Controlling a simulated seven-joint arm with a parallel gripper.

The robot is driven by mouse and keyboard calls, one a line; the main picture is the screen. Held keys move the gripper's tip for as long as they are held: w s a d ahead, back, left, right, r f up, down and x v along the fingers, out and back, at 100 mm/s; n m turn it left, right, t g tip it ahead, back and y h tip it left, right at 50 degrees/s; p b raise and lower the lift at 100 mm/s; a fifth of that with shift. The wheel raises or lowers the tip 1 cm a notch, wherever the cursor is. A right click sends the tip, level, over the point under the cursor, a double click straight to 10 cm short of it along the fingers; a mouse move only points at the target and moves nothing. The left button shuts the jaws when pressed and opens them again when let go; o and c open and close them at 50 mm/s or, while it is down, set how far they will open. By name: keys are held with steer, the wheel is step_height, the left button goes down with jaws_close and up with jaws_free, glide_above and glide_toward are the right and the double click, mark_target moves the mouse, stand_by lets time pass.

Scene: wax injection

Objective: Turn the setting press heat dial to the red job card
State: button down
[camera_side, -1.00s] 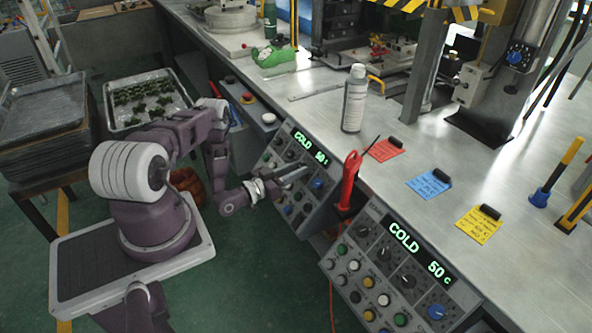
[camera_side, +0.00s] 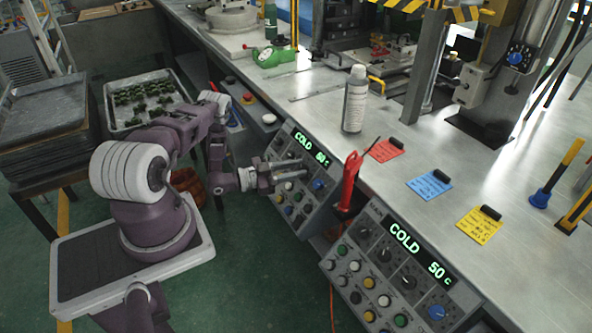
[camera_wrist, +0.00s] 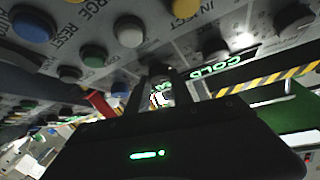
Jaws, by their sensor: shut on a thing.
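Two sloped control panels sit at the bench front, a left one (camera_side: 288,208) and a right one (camera_side: 353,262). Both displays read COLD 50 C, and each panel has several dials and coloured buttons. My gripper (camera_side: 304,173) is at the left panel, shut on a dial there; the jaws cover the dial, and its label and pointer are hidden.
A blue card (camera_side: 429,185) and a yellow card (camera_side: 479,224) lie beside the red one. A red-handled tool (camera_side: 349,182) stands between the panels, close right of my gripper.

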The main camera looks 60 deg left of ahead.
steer(key=m+h, duration=0.1)
steer(key=m, duration=0.1)
steer(key=m+g+h, duration=0.1)
steer(key=m, duration=0.1)
steer(key=m+g+h, duration=0.1)
steer(key=m, duration=0.1)
steer(key=shift+w+a+r, duration=0.1)
steer(key=shift+a+r, duration=0.05)
steer(key=shift+a, duration=0.1)
steer(key=m+g+h, duration=0.1)
steer(key=m+g, duration=0.1)
steer(key=m+g+h, duration=0.1)
steer(key=m, duration=0.2)
steer(key=shift+w+a+r+g, duration=0.1)
steer(key=shift+a+r+g, duration=0.05)
steer(key=shift+g, duration=0.25)
steer(key=m+g, duration=0.1)
steer(key=m, duration=0.1)
steer(key=m+g, duration=0.1)
steer(key=m, duration=0.1)
steer(key=m+g, duration=0.1)
steer(key=shift+w+r+m+g, duration=0.2)
steer(key=shift+r+m+g, duration=0.05)
steer(key=shift+m+g, duration=0.15)
steer(key=shift+w+r+m+g+y, duration=0.1)
steer(key=shift+m+g+y, duration=0.3)
steer(key=shift+m+g, duration=0.9)
steer(key=shift+m, duration=0.4)
steer(key=c, duration=1.1)
jaws_free()
